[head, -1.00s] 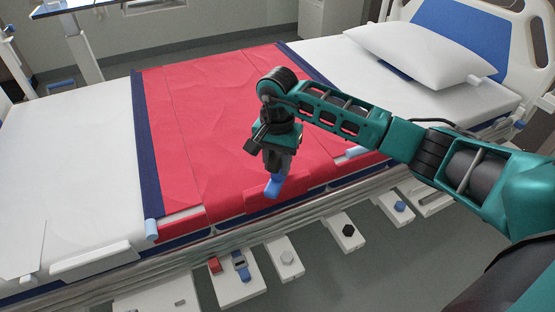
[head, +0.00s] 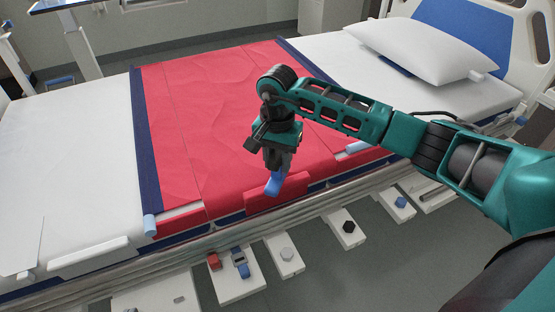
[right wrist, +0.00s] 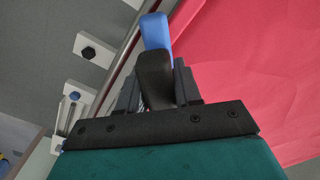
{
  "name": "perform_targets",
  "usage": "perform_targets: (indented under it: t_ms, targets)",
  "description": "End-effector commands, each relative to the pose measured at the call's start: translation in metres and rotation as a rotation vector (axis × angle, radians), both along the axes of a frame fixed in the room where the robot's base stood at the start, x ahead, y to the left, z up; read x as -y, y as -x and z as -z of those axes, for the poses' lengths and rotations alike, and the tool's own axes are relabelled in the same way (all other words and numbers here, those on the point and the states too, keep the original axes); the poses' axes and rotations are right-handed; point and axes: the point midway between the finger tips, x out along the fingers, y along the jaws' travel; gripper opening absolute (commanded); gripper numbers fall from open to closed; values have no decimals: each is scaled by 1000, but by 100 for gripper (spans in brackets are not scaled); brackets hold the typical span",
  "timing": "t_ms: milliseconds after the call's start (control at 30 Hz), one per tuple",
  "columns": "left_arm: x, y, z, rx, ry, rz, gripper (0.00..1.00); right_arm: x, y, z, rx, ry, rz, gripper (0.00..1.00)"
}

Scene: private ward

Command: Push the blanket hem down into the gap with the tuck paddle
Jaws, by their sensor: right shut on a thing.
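The red blanket (head: 190,130) lies across the middle of the bed, with dark blue bands along its two sides. Its near hem (head: 235,203) hangs at the bed's near edge, by the gap along the rail. My right gripper (head: 276,170) is above this edge, pointing down, shut on the tuck paddle. The paddle's blue end (head: 273,184) shows below the fingers, at the hem; I cannot tell whether it touches. In the right wrist view the paddle has a dark handle (right wrist: 155,78) between the fingers and a blue part (right wrist: 155,32) beyond. My left gripper is not in view.
A white pillow (head: 420,52) lies at the head end.

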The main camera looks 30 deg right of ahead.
Motion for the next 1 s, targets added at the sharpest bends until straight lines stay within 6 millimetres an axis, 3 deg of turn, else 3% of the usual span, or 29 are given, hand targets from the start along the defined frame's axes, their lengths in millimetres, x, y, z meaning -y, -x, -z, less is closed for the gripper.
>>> perform_targets:
  t_ms: [100,567,1000]
  targets:
    - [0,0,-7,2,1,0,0,0,0,-10,2,1,0,0]
    - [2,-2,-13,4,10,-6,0,0,-1,-17,2,-1,-1,0]
    - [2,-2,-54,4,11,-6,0,0,-1,-77,4,0,-1,0]
